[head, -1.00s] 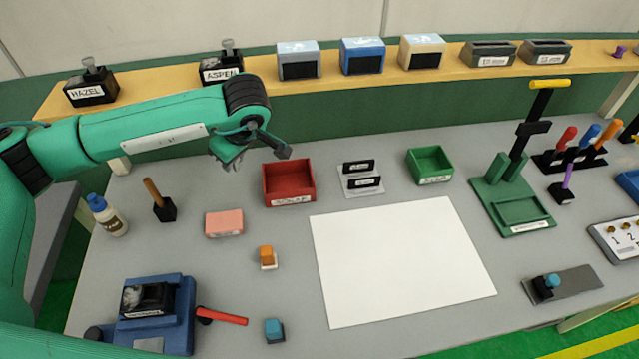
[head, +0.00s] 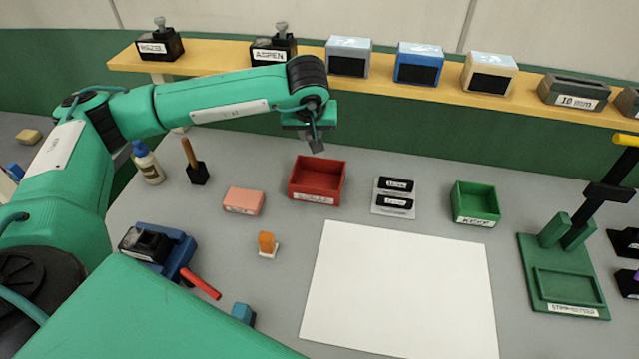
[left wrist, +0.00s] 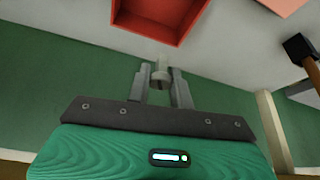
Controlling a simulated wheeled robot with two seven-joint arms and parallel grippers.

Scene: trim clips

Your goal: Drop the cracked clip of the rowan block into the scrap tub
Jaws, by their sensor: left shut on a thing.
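My left gripper (head: 316,142) is raised near the back edge of the table, behind the red tub (head: 317,198). In the left wrist view my left gripper (left wrist: 161,90) is shut on a small grey clip (left wrist: 161,76) between its fingertips. Whether the clip is cracked cannot be made out. The red tub is also in the left wrist view (left wrist: 118,22), ahead of the fingers and apart from them. Its front label is too blurred to read. No block with a readable rowan label is in view. My right gripper is not in view.
A green tub (head: 477,218) labelled KEEP stands right of a grey plate (head: 393,211) with two black labelled pieces. A pink block (head: 244,201) and a wooden-handled tool (head: 188,152) stand left of the red tub. The shelf (head: 225,65) with HAZEL and ASPEN blocks runs behind.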

